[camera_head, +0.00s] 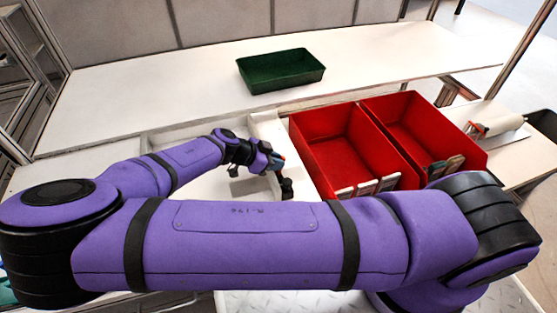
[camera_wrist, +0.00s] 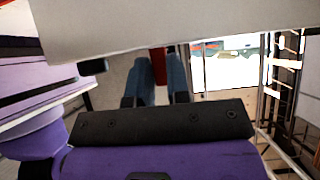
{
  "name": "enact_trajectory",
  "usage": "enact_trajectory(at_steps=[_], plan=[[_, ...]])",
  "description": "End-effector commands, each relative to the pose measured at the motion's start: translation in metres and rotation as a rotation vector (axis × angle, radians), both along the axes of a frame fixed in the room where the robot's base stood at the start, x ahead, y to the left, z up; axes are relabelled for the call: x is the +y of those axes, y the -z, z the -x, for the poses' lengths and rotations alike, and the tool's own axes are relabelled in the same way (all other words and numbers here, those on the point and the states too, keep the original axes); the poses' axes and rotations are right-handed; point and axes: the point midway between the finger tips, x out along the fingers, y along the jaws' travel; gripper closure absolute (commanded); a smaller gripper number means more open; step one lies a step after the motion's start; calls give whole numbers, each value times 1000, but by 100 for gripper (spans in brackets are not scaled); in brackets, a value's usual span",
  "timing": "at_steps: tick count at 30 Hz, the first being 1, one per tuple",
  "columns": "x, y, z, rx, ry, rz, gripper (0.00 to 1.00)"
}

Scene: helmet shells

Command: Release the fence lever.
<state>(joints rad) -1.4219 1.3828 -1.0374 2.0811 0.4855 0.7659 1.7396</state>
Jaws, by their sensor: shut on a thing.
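My gripper (camera_head: 278,160) is beside the pale fence (camera_head: 266,128) at the left of the red bins. In the wrist view its two blue-grey fingers (camera_wrist: 160,76) are shut on a narrow red piece, which looks like the fence lever (camera_wrist: 158,62). Only a small part of the red lever shows between the fingers. The fence (camera_wrist: 130,28) also fills the top of the wrist view, close to the fingers. A black knob-like part (camera_head: 287,188) stands just below my gripper in the head view. The lever's pivot is hidden.
Two red bins (camera_head: 345,148) stand right of my gripper, with pale and dark pieces at their front edge. A green tray (camera_head: 281,70) lies on the white bench behind. A white roll-like tool (camera_head: 497,126) lies at the far right. The bench around the tray is clear.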

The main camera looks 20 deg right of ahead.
Motion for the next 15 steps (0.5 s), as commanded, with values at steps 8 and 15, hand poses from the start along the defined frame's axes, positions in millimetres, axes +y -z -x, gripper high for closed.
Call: enact_trajectory(at_steps=[8, 15], plan=[[4, 1, 0, 1, -2, 82, 100], [5, 2, 0, 1, 0, 97, 100]])
